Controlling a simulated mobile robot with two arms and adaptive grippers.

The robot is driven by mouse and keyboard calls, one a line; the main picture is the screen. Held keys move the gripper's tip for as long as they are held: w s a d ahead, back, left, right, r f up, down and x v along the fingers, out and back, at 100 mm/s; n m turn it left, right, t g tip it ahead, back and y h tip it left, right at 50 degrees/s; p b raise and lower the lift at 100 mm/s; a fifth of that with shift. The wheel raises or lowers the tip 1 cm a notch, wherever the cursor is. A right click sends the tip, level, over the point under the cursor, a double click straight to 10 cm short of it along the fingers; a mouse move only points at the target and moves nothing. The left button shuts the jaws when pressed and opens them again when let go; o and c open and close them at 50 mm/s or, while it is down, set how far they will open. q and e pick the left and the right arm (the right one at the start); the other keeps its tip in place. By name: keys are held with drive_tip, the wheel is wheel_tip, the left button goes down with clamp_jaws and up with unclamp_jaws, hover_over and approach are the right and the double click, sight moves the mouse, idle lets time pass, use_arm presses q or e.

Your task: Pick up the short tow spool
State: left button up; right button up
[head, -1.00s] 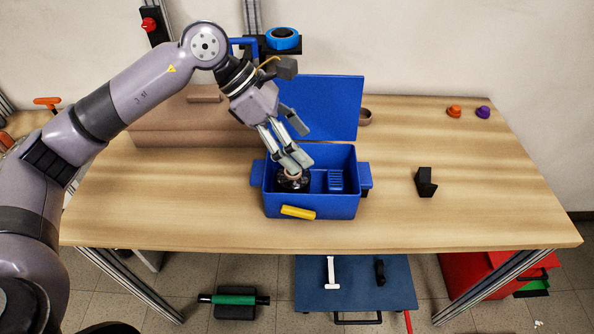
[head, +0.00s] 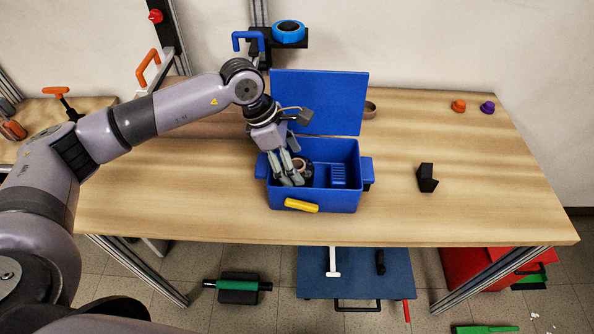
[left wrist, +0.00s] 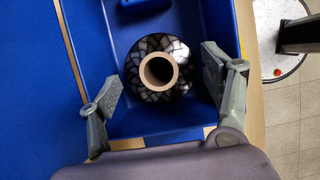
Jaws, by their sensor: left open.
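The short tow spool (left wrist: 181,57) is black with a woven pattern and a tan cardboard core. It stands on end in the left part of the open blue box (head: 342,200), core facing up. In the head view the spool (head: 306,172) is partly hidden behind my left gripper (head: 291,180). That gripper is open, its fingers reaching down into the box. In the left wrist view my left gripper (left wrist: 160,88) has one finger on each side of the spool, with gaps visible between fingers and spool. My right gripper is not in view.
The box's blue lid (head: 320,103) stands raised behind it, close to my arm. A yellow handle (head: 302,205) is on its front. A black block (head: 427,178) stands to the right on the wooden table (head: 480,210). Orange and purple pieces sit at the back right.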

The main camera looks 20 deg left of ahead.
sight(303, 173)
use_arm(q)
drive_tip(key=shift+d+f, duration=0.25)
drive_tip(key=p+x, duration=0.2)
drive_tip(key=x, duration=0.1)
drive_tip(key=shift+w+d+f, duration=0.1)
drive_tip(key=shift+d+f, duration=0.25)
drive_tip(key=shift+f, duration=0.35)
drive_tip(key=c, duration=1.1)
drive_tip(key=shift+w, duration=0.1)
drive_tip(key=shift+r, duration=0.15)
